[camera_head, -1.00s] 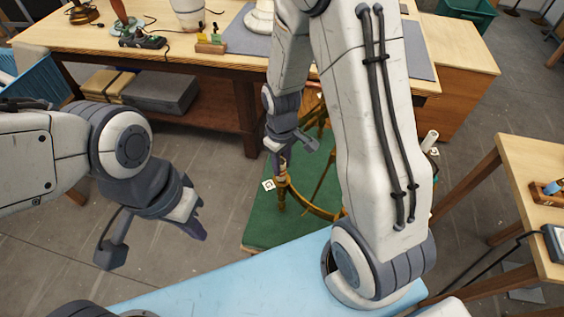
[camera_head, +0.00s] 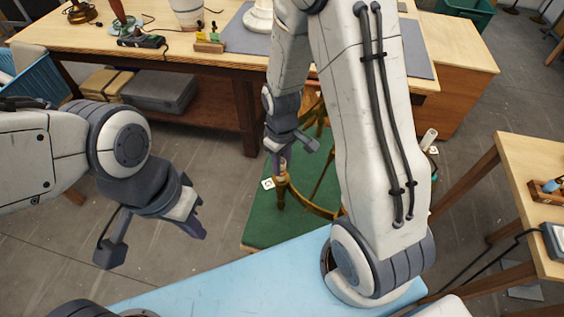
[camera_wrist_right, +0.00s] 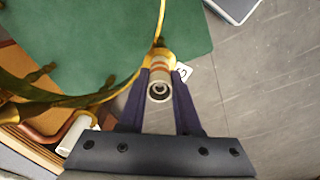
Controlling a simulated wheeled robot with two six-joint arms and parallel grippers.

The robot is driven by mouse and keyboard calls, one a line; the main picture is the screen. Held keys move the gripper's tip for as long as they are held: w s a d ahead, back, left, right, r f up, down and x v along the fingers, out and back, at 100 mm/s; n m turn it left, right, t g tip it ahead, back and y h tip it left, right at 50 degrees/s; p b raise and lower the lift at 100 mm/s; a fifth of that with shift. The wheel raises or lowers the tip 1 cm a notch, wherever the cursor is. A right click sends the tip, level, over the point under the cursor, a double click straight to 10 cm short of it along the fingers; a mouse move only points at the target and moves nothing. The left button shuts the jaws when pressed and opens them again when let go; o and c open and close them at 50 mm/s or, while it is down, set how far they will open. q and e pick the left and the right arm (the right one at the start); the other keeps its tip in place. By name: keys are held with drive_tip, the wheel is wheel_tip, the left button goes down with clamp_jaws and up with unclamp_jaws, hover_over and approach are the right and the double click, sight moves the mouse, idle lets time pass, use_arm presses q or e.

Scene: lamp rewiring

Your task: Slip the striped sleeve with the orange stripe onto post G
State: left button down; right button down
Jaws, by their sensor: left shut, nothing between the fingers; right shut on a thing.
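The striped sleeve (camera_wrist_right: 159,70), pale with an orange stripe, is between the two fingers of my right gripper (camera_wrist_right: 159,95), which is shut on it. In the right wrist view its open end faces the camera, and its far end meets a brass part of the ring-shaped frame (camera_wrist_right: 112,95). A white tag marked G (camera_wrist_right: 183,71) is beside it. In the head view my right gripper (camera_head: 283,163) is over the brass post (camera_head: 281,187) next to the G tag (camera_head: 267,184). I cannot tell how far the sleeve is around the post. My left gripper (camera_head: 196,222) is shut and empty, well to the left.
The brass frame stands on a green mat (camera_head: 262,225). Another post carries a white sleeve (camera_wrist_right: 78,133). A wooden workbench (camera_head: 215,65) is behind, a blue surface (camera_head: 230,285) in front, and a side table (camera_head: 525,175) at right. Open floor is at left.

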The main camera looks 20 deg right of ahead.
drive_tip(key=c, duration=0.5)
unclamp_jaws()
drive_tip(key=shift+r, duration=0.1)
wheel_tip(320, 180, up, 10)
drive_tip(key=s+a+r, duration=0.2)
drive_tip(key=s+a, duration=0.2)
drive_tip(key=s, duration=0.2)
drive_tip(key=s+a+r+n, duration=0.1)
drive_tip(key=s+a+r, duration=0.1)
drive_tip(key=s+a, duration=0.2)
drive_tip(key=s+a+r+n+y, duration=0.1)
drive_tip(key=s+a, duration=0.3)
drive_tip(key=s, duration=0.4)
drive_tip(key=shift+a+r+b, duration=0.25)
drive_tip(key=shift+r+b, duration=0.1)
drive_tip(key=shift+r, duration=0.15)
